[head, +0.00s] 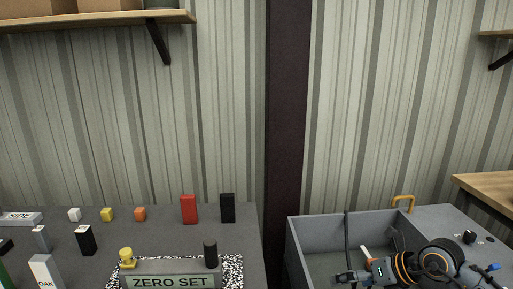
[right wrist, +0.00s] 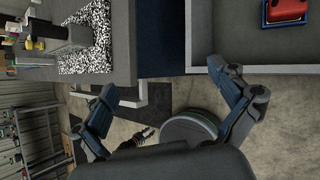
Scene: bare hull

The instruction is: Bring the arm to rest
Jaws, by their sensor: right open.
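My right arm (head: 435,262) comes in at the bottom right of the head view, in front of and partly over the grey open box (head: 310,229). In the right wrist view my right gripper (right wrist: 160,82) has its two fingers spread wide with nothing between them. The box's edge and the bench's edge lie beyond the fingertips. The fingertips are hard to make out in the head view.
The grey bench (head: 170,222) at left holds several small blocks, a red block (head: 189,209), a black block (head: 227,208) and a ZERO SET plate (head: 171,282) on a speckled mat (head: 232,270). A red object (right wrist: 286,10) lies in the box. A wooden table (head: 490,187) stands right.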

